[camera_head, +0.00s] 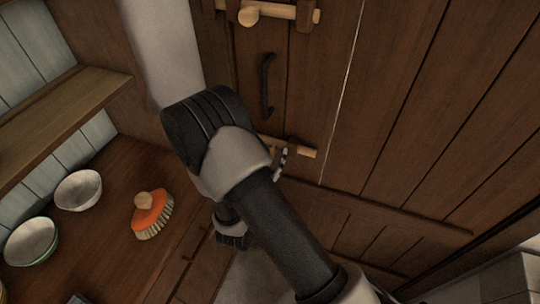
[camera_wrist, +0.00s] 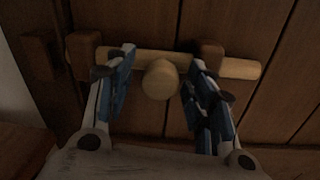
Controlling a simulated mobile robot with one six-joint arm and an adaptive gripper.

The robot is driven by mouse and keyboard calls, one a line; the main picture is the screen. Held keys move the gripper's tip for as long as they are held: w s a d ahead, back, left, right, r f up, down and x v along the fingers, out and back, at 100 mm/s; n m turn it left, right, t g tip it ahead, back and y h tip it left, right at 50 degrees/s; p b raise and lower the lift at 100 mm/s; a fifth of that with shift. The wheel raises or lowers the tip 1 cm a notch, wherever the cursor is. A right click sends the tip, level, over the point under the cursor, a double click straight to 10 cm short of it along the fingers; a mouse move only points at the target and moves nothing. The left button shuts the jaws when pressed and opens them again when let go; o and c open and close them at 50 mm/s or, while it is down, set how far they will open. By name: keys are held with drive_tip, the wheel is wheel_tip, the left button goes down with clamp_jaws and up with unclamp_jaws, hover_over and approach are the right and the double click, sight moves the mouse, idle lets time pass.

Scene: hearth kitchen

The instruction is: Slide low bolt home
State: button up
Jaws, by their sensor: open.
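The low bolt (camera_wrist: 240,68) is a pale wooden bar lying across the door in the wrist view, with a round knob (camera_wrist: 160,80) at its middle. It runs through two darker wooden brackets, left (camera_wrist: 82,55) and right (camera_wrist: 210,54). A separate wooden keeper (camera_wrist: 37,58) sits farther left, with a gap between it and the left bracket. My gripper (camera_wrist: 162,64) is open, its blue-padded fingers on either side of the knob. I cannot tell whether either finger touches it. In the head view my arm hides most of the low bolt; its right end (camera_head: 307,153) shows.
An upper bolt (camera_head: 292,12) and a black handle (camera_head: 266,86) are on the door above. At left, a wooden counter (camera_head: 110,235) holds an orange brush (camera_head: 152,212) and two bowls (camera_head: 78,190) (camera_head: 32,241), below a shelf (camera_head: 65,115).

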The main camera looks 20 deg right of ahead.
clamp_jaws()
idle(0.6)
